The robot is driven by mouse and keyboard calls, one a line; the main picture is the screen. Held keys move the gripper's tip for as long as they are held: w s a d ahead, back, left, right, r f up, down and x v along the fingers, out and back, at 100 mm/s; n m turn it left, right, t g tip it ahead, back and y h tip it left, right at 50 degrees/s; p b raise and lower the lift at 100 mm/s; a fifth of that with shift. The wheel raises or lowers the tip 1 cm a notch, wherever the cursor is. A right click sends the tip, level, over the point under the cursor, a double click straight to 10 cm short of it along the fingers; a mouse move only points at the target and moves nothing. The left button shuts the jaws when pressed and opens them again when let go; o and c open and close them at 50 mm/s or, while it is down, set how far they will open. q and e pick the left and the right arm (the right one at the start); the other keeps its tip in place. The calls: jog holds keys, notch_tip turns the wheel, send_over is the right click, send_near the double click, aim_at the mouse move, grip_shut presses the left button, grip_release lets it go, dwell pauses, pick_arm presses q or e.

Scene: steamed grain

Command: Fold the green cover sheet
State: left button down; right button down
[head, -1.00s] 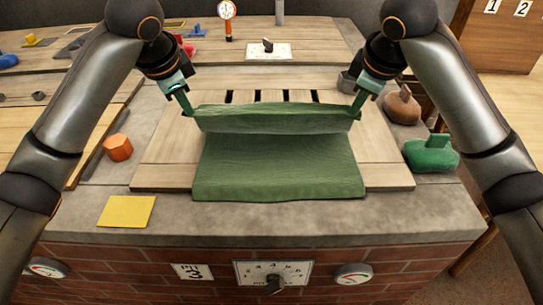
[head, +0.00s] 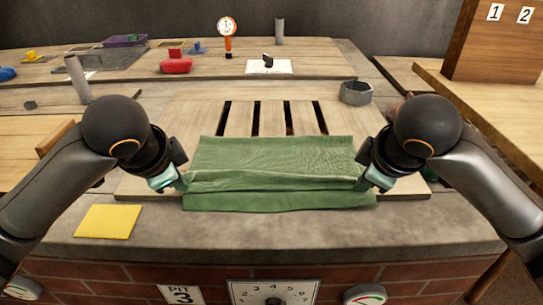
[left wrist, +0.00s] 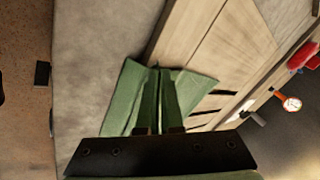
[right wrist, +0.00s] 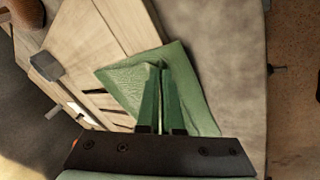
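The green cover sheet (head: 272,153) lies on the slatted wooden board, with a raised ridge running across it near its front edge. My left gripper (head: 180,184) is at the left end of this ridge and my right gripper (head: 366,182) is at the right end. In the left wrist view the fingers (left wrist: 158,98) are close together with the sheet (left wrist: 122,103) pinched at their tips. The right wrist view shows the same for the right fingers (right wrist: 161,98) and the sheet (right wrist: 130,80). The parts of the sheet beneath the ridge are hidden.
A yellow square (head: 107,221) lies on the stone ledge at front left. A grey cup (head: 355,92) stands at the board's back right. A gauge (head: 228,28), a red object (head: 176,65) and a white plate (head: 269,67) are farther back. The slotted board behind the sheet is clear.

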pick_arm(q)
jog(key=shift+a, duration=0.15)
pick_arm(e)
jog(key=shift+d, duration=0.15)
pick_arm(q)
jog(key=c, duration=0.7)
grip_release()
pick_arm(e)
jog(key=c, duration=0.7)
grip_release()
pick_arm(q)
jog(key=v, duration=0.4)
jog(key=shift+w+r, duration=0.25)
pick_arm(e)
jog(key=v, duration=0.4)
jog(key=shift+w+r, duration=0.25)
pick_arm(q)
jog(key=v, duration=0.4)
jog(key=s+v, duration=0.1)
jog(key=v, duration=0.1)
jog(key=shift+s, duration=0.15)
pick_arm(e)
jog(key=v, duration=0.4)
jog(key=s+v, duration=0.1)
jog(key=v, duration=0.1)
jog(key=shift+s, duration=0.15)
